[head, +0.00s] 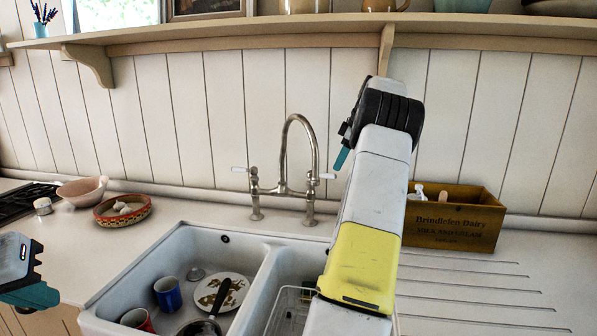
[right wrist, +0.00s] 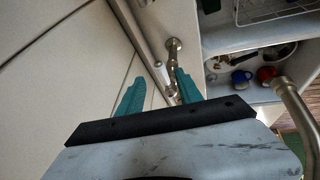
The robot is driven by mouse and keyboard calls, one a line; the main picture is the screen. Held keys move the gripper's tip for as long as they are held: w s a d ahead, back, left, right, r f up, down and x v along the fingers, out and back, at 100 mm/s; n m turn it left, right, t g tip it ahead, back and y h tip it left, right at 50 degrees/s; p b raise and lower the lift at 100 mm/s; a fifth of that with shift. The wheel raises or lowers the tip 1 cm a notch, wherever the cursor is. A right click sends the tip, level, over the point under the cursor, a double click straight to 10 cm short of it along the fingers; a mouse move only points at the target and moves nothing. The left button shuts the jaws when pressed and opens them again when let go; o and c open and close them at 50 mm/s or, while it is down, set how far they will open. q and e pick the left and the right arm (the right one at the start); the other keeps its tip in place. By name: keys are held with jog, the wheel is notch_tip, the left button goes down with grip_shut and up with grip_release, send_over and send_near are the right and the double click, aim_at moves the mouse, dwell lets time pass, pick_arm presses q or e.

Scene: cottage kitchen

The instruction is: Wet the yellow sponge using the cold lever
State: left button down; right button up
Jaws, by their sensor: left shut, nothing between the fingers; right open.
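The bridge tap (head: 283,188) stands behind the sink, with a tall curved spout and two white-handled levers, a left one (head: 239,169) and a right one (head: 327,176). No hot or cold mark is legible. My right gripper (head: 342,158) is just above and beside the right lever. In the right wrist view its open teal fingers (right wrist: 158,92) lie either side of a white lever (right wrist: 160,74), apparently not touching it. My left gripper (head: 32,293) is shut and empty at the left edge, away from the tap. I see no yellow sponge; the yellow band is on my arm.
The double sink (head: 180,262) holds a blue mug (head: 168,293), a red mug (head: 137,320), a dirty plate (head: 222,292) and a pan. A wire rack (head: 287,310) is in its right basin. A wooden crate (head: 455,216) stands right. A shelf (head: 250,33) runs above.

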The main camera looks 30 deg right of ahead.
aim_at(321, 176)
jog(key=x, duration=0.5)
jog(key=shift+w+f, duration=0.1)
jog(key=shift+f, duration=0.1)
grip_shut()
jog(key=shift+r, duration=0.1)
dwell(1.1)
